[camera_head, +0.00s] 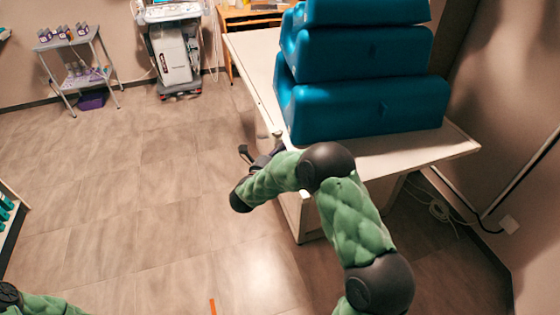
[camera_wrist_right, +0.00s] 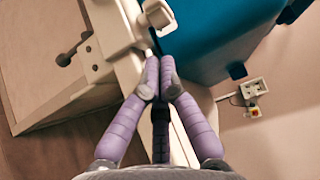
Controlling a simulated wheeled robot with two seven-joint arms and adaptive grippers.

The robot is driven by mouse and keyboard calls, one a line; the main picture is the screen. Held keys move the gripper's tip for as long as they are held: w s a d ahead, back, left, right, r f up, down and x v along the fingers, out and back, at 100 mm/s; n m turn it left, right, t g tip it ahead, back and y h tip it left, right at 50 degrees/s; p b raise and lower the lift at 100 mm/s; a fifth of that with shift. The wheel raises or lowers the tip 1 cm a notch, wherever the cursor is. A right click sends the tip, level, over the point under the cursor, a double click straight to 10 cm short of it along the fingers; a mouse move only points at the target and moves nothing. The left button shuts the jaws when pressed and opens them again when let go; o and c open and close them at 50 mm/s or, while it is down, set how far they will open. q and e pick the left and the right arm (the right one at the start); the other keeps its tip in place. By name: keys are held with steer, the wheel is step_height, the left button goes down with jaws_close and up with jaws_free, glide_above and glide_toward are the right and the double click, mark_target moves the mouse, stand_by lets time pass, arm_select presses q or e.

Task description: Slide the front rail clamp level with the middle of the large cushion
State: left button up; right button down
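The large teal cushion (camera_head: 370,108) lies at the bottom of a stack on the white table (camera_head: 420,150); its side also fills the top of the wrist view (camera_wrist_right: 215,35). A pale clamp-like block (camera_wrist_right: 158,16) sits on the table's edge rail beside the cushion. A dark round knob on a stem (camera_wrist_right: 64,59) sticks out further left. I cannot tell for certain which part is the front rail clamp. My right gripper (camera_wrist_right: 159,62) is at the table's side edge, its purple fingertips together with nothing clearly between them. My left gripper is out of frame.
Two smaller teal cushions (camera_head: 360,52) are stacked on top. A white machine (camera_head: 173,55) and a small trolley (camera_head: 72,45) stand by the back wall. The floor left of the table is clear. A wall socket with cables (camera_head: 508,224) is at right.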

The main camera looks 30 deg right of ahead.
steer(key=shift+w+d, duration=0.1)
steer(key=shift+w, duration=0.25)
steer(key=w, duration=0.2)
steer(key=w+d, duration=0.1)
steer(key=w, duration=0.2)
steer(key=w+d, duration=0.1)
steer(key=w, duration=0.2)
stand_by(0.4)
